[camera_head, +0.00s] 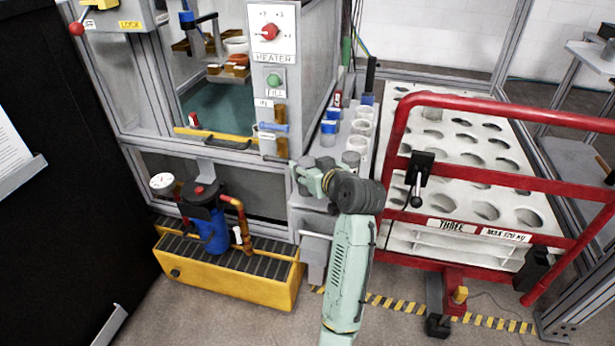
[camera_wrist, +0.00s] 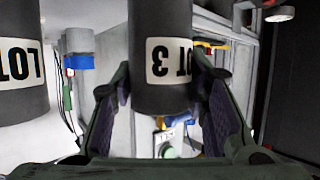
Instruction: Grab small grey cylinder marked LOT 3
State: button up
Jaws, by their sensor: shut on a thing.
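My gripper (camera_wrist: 160,88) is shut on a dark grey cylinder (camera_wrist: 160,22), with one finger on each side of it in the wrist view. Its white label shows a "3" and part of "LOT"; the rest of the label is turned away. Another grey cylinder (camera_wrist: 20,55) stands to the left, its label reading "LOT" with any number cut off. In the head view my gripper (camera_head: 316,181) is at the grey cylinders on the small grey stand, and my wrist hides part of them. I cannot tell whether the held cylinder still touches the stand.
A grey cylinder (camera_head: 351,159) stands close right of my gripper. A red rail (camera_head: 480,175) borders the holed white table on the right. The heater cabinet (camera_head: 270,35) stands behind left.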

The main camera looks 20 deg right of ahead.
grip_shut()
jog(key=shift+r, duration=0.2)
